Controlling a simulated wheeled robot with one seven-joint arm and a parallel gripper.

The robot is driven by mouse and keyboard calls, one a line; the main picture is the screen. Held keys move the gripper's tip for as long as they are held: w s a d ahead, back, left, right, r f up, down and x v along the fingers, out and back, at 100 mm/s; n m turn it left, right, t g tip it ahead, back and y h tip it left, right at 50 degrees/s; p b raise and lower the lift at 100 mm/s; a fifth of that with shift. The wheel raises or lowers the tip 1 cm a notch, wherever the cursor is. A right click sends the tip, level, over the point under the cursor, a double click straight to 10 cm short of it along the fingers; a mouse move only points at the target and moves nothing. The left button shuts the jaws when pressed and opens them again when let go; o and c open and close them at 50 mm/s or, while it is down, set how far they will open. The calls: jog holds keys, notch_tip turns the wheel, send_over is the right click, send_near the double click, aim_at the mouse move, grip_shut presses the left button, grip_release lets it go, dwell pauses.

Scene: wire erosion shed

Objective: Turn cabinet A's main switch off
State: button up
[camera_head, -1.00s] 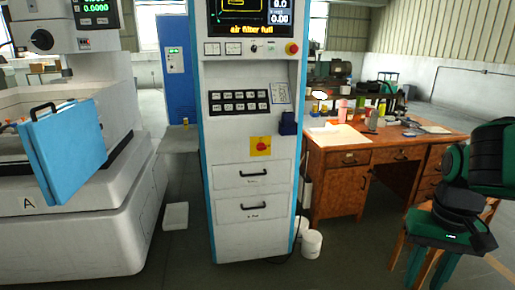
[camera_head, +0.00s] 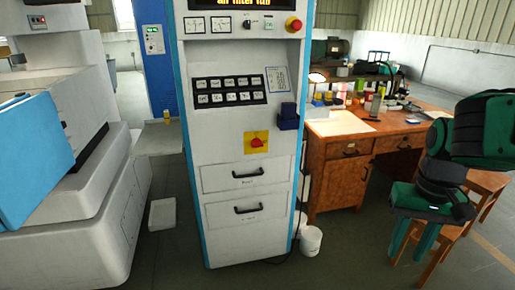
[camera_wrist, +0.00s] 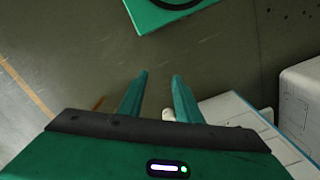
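The control cabinet (camera_head: 220,150) stands upright in the middle of the head view, white with blue edges. Its main switch (camera_head: 256,142) is a red rotary knob on a yellow square plate, below the black button panel and above two drawers. I cannot read the exact knob angle. No letter A is readable on the cabinet now. My gripper (camera_head: 412,240) is at the right of the head view, well apart from the cabinet, pointing down. In the wrist view my gripper (camera_wrist: 160,95) shows two teal fingers apart with nothing between them. The switch is not recognisable in the wrist view.
A red mushroom button (camera_head: 293,24) sits at the cabinet's upper right, and a dark blue box (camera_head: 288,117) sticks out at its right edge. A wooden desk (camera_head: 330,180) stands right behind. A white bucket (camera_head: 311,240) is on the floor.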

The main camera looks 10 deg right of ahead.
jog(key=o, duration=0.7)
jog(key=shift+s+d+r, duration=0.15)
jog(key=shift+s+r, duration=0.05)
jog(key=shift+s, duration=0.1)
jog(key=w+d+m+t+h, duration=0.1)
jog(key=w+d+t+h, duration=0.4)
jog(key=w, duration=1.1)
jog(key=w+d+m+t+h, duration=0.15)
jog(key=w+d+h, duration=0.35)
jog(key=w, duration=1.1)
jog(key=n+t+y, duration=0.9)
jog(key=t+y, duration=0.1)
jog(key=t, duration=0.2)
send_near(258, 145)
jog(key=shift+w+r, duration=0.1)
jog(key=shift+w, duration=4.5)
